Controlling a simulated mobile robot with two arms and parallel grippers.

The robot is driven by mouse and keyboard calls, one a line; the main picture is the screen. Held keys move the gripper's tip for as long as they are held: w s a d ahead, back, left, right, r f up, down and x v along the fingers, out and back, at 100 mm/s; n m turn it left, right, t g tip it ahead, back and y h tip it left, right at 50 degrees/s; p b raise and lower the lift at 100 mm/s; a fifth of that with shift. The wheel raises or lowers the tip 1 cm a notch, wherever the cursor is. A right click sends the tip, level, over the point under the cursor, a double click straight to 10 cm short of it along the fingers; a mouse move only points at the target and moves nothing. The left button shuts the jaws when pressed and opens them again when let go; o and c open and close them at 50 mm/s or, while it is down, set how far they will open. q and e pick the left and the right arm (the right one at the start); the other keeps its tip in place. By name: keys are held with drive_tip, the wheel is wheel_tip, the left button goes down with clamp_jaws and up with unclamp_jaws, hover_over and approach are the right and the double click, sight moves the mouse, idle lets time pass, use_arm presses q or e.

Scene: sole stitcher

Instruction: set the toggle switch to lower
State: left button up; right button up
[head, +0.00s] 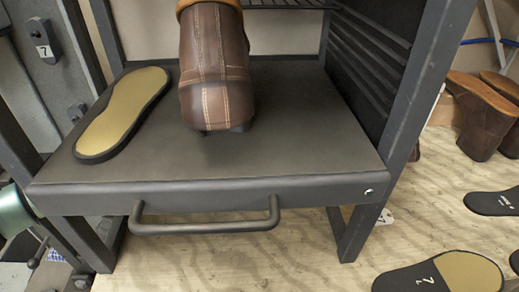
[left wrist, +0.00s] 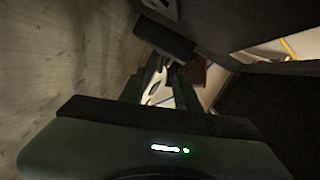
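A dark switch plate (head: 43,40) with a small knob and a white "7" tag is on the grey machine side at the upper left of the head view. Neither gripper shows in the head view. In the dark left wrist view, my left gripper (left wrist: 160,88) has its two dark fingers apart, with a pale gap between them and nothing visibly held. No switch is recognisable there.
A grey shelf (head: 270,150) with a front handle (head: 205,227) carries a brown boot (head: 215,75) and a tan-topped sole (head: 122,112). Dark frame posts stand at both sides. Loose soles (head: 440,275) and brown boots (head: 485,105) are on the wooden surface at right.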

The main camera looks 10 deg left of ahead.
use_arm(q)
drive_tip(key=p+x, duration=0.1)
drive_tip(key=x, duration=0.2)
drive_tip(key=shift+w+d, duration=0.1)
drive_tip(key=shift+d, duration=0.15)
drive_tip(key=shift+w+d+f, duration=0.2)
drive_tip(key=shift+d+f, duration=0.05)
drive_tip(key=shift+d, duration=0.05)
drive_tip(key=shift+s+a, duration=0.1)
